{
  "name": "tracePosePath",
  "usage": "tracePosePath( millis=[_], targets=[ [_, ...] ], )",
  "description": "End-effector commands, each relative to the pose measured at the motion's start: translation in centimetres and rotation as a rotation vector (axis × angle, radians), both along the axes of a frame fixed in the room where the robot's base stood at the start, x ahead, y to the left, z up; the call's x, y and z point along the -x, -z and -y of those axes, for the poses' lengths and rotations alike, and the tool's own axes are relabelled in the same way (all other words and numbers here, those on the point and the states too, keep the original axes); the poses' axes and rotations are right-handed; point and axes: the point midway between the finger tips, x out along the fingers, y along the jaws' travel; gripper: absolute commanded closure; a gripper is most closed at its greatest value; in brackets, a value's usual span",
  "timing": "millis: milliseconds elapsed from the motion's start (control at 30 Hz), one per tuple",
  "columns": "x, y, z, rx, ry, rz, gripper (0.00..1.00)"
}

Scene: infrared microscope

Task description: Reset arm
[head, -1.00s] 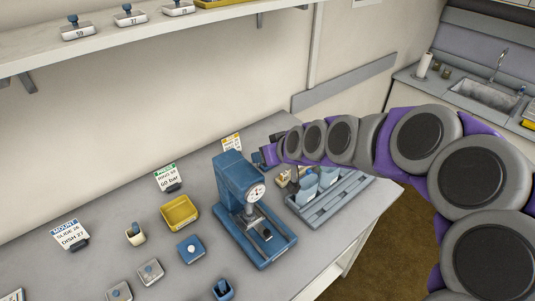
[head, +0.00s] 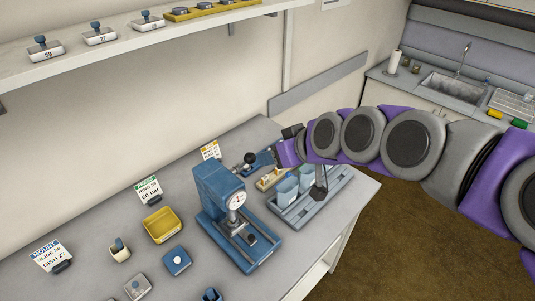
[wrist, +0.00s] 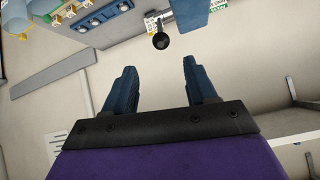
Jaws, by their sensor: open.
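My gripper (head: 263,160) is at the end of my outstretched purple and grey arm, above the bench behind the blue press (head: 212,190). In the wrist view its two blue fingers (wrist: 158,68) are spread with nothing between them. A black ball knob (head: 250,158) stands at the top of the press, just left of the fingers in the head view. In the wrist view the knob (wrist: 161,41) shows beyond the fingertips, between their lines, apparently apart from them. Part of the blue press (wrist: 190,12) shows behind it.
A grey tray with blue containers (head: 287,188) stands right of the press, below my arm. A yellow bin (head: 162,225) and sign cards (head: 149,190) stand to the left. A wall shelf (head: 130,45) holds numbered items. Open floor (head: 400,235) lies right of the bench.

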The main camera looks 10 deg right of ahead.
Motion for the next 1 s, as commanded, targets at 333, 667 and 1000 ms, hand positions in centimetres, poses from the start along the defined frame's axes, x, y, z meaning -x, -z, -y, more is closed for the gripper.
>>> tracePosePath(
  millis=[333,667,1000],
  targets=[
    [0.7,-0.6,0.4,0.001,-0.002,-0.002,0.43],
    [1.0,-0.4,0.2,0.005,-0.003,-0.015,0.43],
    [15.1,7.7,-0.7,0.181,0.073,-0.519,0.43]
  ],
)
